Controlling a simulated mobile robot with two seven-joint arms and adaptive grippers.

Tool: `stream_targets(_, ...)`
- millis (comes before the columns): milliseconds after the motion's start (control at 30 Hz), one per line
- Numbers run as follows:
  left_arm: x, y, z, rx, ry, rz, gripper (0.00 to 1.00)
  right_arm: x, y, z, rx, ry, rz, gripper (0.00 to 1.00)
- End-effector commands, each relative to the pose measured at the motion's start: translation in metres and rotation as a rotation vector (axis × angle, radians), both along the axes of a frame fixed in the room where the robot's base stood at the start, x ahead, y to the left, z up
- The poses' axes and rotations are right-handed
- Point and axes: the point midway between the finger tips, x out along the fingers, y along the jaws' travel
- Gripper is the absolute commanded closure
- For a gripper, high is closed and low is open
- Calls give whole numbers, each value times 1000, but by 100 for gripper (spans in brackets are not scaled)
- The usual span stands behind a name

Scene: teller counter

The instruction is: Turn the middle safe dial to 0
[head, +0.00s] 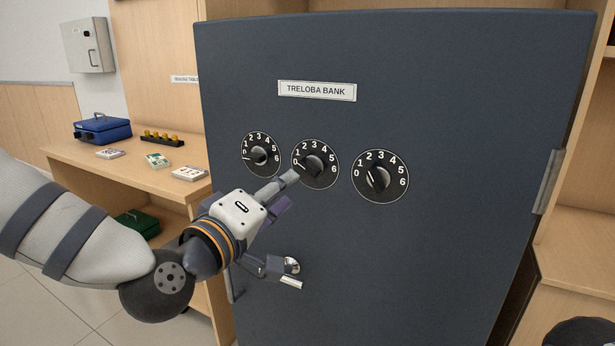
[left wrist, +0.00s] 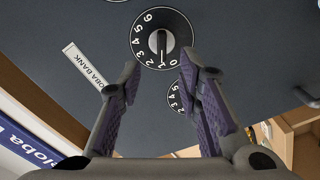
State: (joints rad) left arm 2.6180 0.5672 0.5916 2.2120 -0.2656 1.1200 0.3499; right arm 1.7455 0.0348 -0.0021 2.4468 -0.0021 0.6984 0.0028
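The middle dial (head: 315,164) is a black knob on a numbered black disc on the dark safe door. Its pointer is up-left, near 0 and 1; I cannot tell exactly where. My left gripper (head: 282,225) is open and empty in front of the door, with one finger reaching the dial's lower-left edge in the head view. I cannot tell if it touches. In the left wrist view the gripper (left wrist: 162,92) has its fingers spread below the dial. My right gripper is not in view.
The left dial (head: 261,155) and right dial (head: 380,176) flank it. A TRELOBA BANK sign (head: 317,91) is above. A wooden desk (head: 85,160) with a blue cash box (head: 102,129) stands left.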

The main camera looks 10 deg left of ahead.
Motion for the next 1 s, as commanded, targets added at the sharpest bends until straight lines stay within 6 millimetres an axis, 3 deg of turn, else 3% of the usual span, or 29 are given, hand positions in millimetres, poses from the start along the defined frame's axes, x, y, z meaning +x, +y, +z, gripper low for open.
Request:
stream_targets(200, 54, -20, -4, 4, 4, -1, 68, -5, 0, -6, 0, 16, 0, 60)
stream_targets(400, 83, -31, -3, 4, 4, -1, 68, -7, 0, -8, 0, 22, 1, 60)
stream_targets(733, 89, -33, -2, 4, 4, -1, 68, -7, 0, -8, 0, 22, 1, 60)
stream_targets(867, 89, -33, -2, 4, 4, -1, 98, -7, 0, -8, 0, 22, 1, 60)
stream_targets(1000, 89, -33, -2, 5, 4, -1, 100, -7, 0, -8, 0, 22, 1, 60)
